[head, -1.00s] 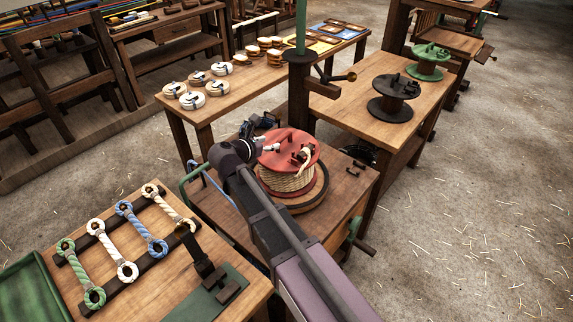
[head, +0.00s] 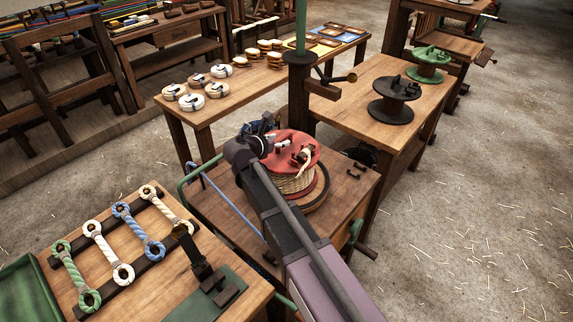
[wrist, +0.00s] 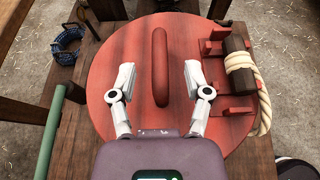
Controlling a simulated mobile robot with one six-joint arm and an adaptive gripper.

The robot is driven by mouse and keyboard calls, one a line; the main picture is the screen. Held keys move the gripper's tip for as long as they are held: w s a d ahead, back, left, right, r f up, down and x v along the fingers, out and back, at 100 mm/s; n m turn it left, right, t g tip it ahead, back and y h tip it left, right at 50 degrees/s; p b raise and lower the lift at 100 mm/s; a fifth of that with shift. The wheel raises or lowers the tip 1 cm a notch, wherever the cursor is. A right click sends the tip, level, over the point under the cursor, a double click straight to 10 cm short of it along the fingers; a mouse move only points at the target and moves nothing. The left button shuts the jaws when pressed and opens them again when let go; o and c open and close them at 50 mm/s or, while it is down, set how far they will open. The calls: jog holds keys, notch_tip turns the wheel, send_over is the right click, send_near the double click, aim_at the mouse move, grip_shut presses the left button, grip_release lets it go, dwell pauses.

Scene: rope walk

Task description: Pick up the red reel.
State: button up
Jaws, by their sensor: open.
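The red reel (head: 303,150) stands on a wooden stand in the middle of the head view, wound with pale rope below its red top disc. In the wrist view the red disc (wrist: 150,50) fills the middle, with a raised red bar handle (wrist: 162,70) on it. A dark toggle wrapped with cream rope (wrist: 240,68) sits in red brackets at the right of the disc. My gripper (wrist: 162,80) is open, with one finger on each side of the bar and a gap to both. In the head view my arm hides part of the reel.
A black reel (head: 394,98) and a green reel (head: 429,62) stand on the bench to the right. Rope coils (head: 191,102) lie on the table behind. Looped rope pieces (head: 139,232) lie on a rack at front left. A dark post (head: 299,90) rises close behind the reel.

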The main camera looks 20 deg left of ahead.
aim_at(284, 136)
jog(key=shift+b+x, duration=0.45)
jog(key=shift+x, duration=1.15)
grip_shut()
